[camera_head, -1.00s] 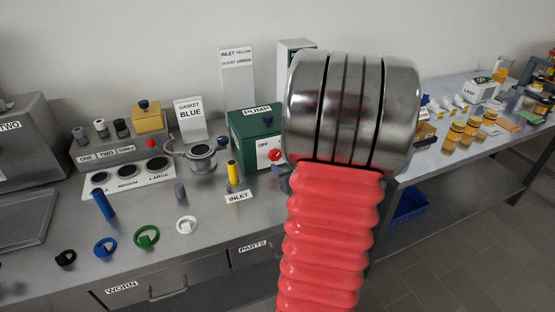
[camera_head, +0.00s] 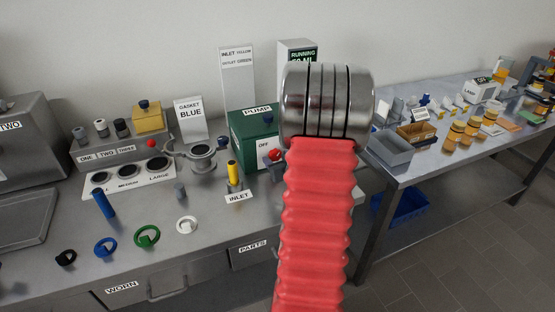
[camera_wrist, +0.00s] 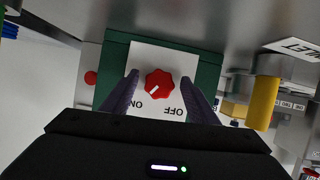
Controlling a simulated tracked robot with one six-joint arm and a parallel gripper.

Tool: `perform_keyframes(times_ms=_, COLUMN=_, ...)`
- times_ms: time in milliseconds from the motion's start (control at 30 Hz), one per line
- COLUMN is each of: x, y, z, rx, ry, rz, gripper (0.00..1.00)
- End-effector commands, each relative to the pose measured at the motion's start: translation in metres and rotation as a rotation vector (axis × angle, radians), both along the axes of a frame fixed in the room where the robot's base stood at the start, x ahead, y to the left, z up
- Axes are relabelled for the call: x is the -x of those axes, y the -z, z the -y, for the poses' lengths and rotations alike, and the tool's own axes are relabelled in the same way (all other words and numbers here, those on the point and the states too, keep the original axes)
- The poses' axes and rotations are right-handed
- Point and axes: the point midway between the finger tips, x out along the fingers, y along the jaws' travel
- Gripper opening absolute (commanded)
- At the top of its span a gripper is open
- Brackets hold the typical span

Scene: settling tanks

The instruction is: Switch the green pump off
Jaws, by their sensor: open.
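The green pump (camera_head: 245,133) is a box labelled PUMP on the bench, with OFF on its white front plate. Its red knob (camera_head: 275,155) shows at the plate's right, beside my arm. In the wrist view the pump (camera_wrist: 206,75) and its red knob (camera_wrist: 160,83) are close and upside down. The knob's white mark points down-left, towards ON. My gripper (camera_wrist: 160,78) is open, one finger on each side of the knob; I cannot tell whether they touch it.
A sign (camera_head: 303,54) behind the pump reads RUNNING, partly hidden by my arm. A yellow-topped inlet fitting (camera_head: 233,172) stands just left of the pump's front, and a metal vessel (camera_head: 201,156) farther left. Loose rings lie on the front of the bench.

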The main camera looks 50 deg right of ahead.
Motion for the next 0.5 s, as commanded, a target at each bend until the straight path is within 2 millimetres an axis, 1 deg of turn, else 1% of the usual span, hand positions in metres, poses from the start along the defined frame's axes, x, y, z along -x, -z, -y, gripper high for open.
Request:
perform_keyframes(times_ms=167, x=0.0002, y=0.0000, z=0.0000, rx=0.000, ry=0.000, rz=0.000, gripper=0.54)
perform_keyframes(times_ms=500, x=0.0005, y=0.0000, z=0.0000, rx=0.000, ry=0.001, rz=0.000, gripper=0.31)
